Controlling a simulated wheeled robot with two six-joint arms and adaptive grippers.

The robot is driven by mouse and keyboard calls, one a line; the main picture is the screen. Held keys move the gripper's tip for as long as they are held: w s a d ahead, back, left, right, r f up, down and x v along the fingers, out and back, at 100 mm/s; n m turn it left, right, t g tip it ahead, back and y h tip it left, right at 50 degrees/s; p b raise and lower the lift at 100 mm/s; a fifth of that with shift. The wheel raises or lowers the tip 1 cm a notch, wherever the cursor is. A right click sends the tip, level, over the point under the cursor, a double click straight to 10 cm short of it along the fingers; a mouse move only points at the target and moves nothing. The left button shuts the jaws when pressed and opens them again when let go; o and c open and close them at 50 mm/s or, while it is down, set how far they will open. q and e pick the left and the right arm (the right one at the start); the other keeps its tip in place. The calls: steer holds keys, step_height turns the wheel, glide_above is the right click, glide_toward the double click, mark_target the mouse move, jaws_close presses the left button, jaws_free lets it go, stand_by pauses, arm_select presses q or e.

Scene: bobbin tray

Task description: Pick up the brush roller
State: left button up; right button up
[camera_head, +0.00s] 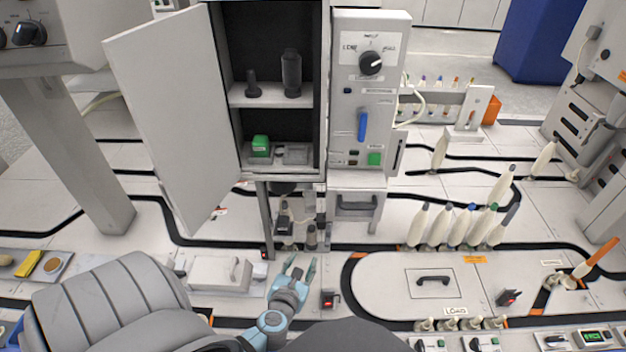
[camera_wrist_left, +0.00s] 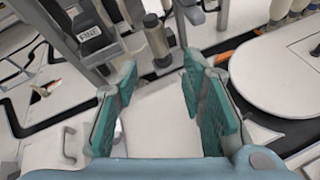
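I cannot tell for sure which thing is the brush roller. A taller dark cylinder (camera_head: 291,74) and a thinner dark piece (camera_head: 252,84) stand on the cabinet's upper shelf. My left gripper (camera_head: 298,266) is open and empty, just in front of the short cylinder and apart from it. Its teal finger pads show spread in the left wrist view (camera_wrist_left: 160,85). My right gripper is not in view.
The cabinet door (camera_head: 165,115) stands open to the left. A green block (camera_head: 261,146) sits on the lower shelf. A white box with a handle (camera_head: 225,275) lies left of my gripper. Several pale bobbins (camera_head: 460,227) stand on the right. A control panel (camera_head: 369,90) adjoins the cabinet.

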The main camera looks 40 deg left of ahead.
mark_target(311, 236)
arm_select(q)
steer(key=w+a+f+n+b, duration=0.1)
steer(key=w, duration=0.1)
steer(key=w+a+f+n+b, duration=0.1)
steer(key=w+a, duration=0.1)
steer(key=w, duration=0.1)
steer(key=w+a+f+n+b, duration=0.1)
steer(key=w+b, duration=0.1)
steer(key=shift+w+a+f, duration=0.2)
steer(key=shift+w+a, duration=0.05)
steer(key=shift+w, duration=0.15)
steer(key=x, duration=0.1)
steer(key=b+x, duration=0.1)
steer(key=x, duration=0.1)
steer(key=b+x, duration=0.1)
steer(key=shift+w+a+r, duration=0.15)
steer(key=shift+w+a, duration=0.1)
steer(key=shift+w, duration=0.1)
steer(key=shift+w+a, duration=0.15)
steer(key=shift+w, duration=0.1)
jaws_close()
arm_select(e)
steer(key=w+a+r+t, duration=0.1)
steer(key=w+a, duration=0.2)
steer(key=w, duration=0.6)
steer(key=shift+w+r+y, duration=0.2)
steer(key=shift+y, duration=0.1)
arm_select(q)
steer(key=shift+r, duration=0.1)
